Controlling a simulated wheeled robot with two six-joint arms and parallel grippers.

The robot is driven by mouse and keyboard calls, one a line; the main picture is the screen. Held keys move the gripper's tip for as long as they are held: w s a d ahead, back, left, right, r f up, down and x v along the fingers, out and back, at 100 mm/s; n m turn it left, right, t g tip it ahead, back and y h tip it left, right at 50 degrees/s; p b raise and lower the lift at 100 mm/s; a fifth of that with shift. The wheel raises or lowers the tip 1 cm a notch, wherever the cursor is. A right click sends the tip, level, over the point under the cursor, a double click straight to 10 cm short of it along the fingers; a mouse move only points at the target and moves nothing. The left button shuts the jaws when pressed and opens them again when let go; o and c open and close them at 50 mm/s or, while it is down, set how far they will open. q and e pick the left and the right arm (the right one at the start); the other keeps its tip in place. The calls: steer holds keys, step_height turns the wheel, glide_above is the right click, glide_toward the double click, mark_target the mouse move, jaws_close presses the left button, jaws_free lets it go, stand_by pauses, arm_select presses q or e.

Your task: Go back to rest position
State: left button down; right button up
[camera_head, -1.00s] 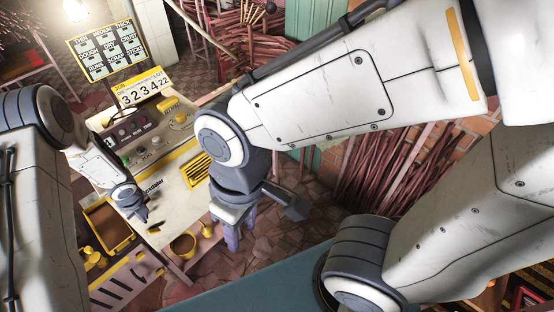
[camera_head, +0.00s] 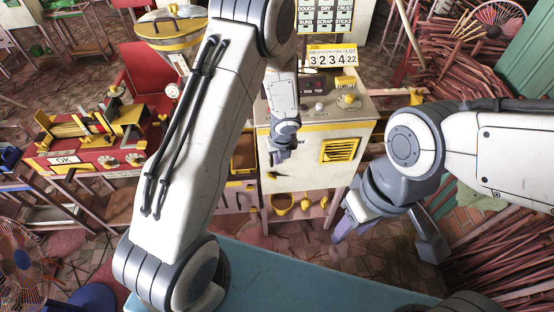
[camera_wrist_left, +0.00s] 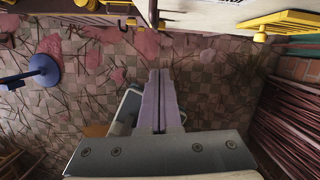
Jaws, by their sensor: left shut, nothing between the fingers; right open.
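My left arm crosses the head view from the bottom left up to the top centre, then down to my left gripper (camera_head: 280,154), which is small and in front of the cream extruder machine (camera_head: 310,165). Whether it touches the machine cannot be told. In the left wrist view the two purple fingers (camera_wrist_left: 158,100) of this gripper lie together, with nothing between them, above tiled floor. My right gripper (camera_head: 391,240) hangs at the right of the head view, its fingers spread wide and empty over the floor.
A blue-grey surface (camera_head: 280,275) lies at the bottom. A red machine (camera_head: 95,145) stands at the left. Bundles of reddish sticks (camera_head: 490,255) fill the right side. Tiled floor is open between.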

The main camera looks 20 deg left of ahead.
arm_select(q)
steer(key=shift+v, duration=0.9)
steer(key=s+d+r+n+b, duration=0.55)
steer(key=s+r+n, duration=0.25)
steer(key=n, duration=0.2)
steer(key=s+d+r+n+g+h+b, duration=0.1)
steer(key=s+d+n+b, duration=0.1)
steer(key=s+n, duration=0.4)
steer(key=s+d+r+n+g+h+b, duration=0.1)
steer(key=s+n, duration=0.5)
steer(key=s, duration=0.7)
steer(key=d+r+b, duration=0.1)
steer(key=d, duration=0.1)
steer(key=shift+s+d+r+h, duration=0.15)
steer(key=shift+d+r+h, duration=0.15)
